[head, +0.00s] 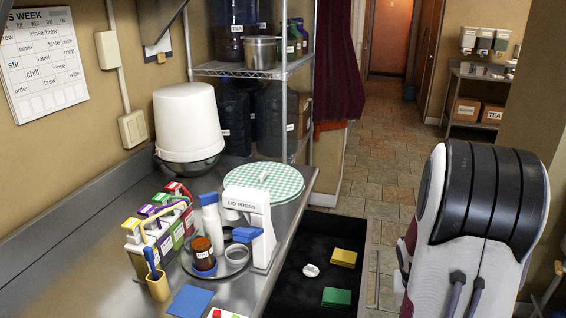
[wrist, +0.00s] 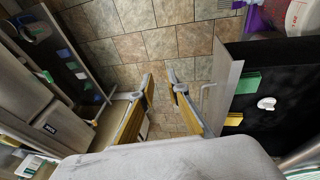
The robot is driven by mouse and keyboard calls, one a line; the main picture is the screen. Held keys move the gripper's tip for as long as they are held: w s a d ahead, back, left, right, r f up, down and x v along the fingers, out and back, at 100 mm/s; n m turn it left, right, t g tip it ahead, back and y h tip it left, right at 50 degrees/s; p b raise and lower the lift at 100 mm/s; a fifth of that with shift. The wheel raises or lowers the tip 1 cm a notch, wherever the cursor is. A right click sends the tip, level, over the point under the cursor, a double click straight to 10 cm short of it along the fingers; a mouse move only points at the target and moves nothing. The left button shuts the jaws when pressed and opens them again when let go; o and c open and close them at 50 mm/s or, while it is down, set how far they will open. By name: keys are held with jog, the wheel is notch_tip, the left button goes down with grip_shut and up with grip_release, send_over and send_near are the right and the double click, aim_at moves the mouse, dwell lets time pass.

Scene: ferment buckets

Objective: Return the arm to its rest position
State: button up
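My gripper (wrist: 159,84) shows in the wrist view, with its two yellow-and-grey fingers apart and only tiled floor visible between them. It holds nothing that I can see. In the head view a large white and black part of my arm (head: 485,215) fills the right side, over the floor and clear of the counter. The gripper's fingers cannot be made out in the head view.
The steel counter (head: 70,262) holds a lid press (head: 262,215), a brown jar (head: 203,255), a white bucket (head: 188,118) and several bottles. A black bin (head: 300,298) beside it holds yellow and green blocks and a white piece. The tiled aisle (head: 385,150) is clear.

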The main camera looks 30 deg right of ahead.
jog(key=s+a+r+n+t+y, duration=0.1)
jog(key=a+r+n, duration=0.2)
jog(key=a+r, duration=0.4)
jog(key=s+a+r+n+t+y, duration=0.1)
jog(key=a+r, duration=0.6)
jog(key=a, duration=1.1)
jog(key=s+a+r+n+t+y, duration=0.1)
jog(key=a+r+n+t, duration=0.2)
jog(key=a+r, duration=0.4)
jog(key=a+n, duration=0.1)
jog(key=a, duration=0.4)
jog(key=shift+s+a+r+n, duration=0.15)
jog(key=shift+a+r+n, duration=0.15)
jog(key=shift+r, duration=0.1)
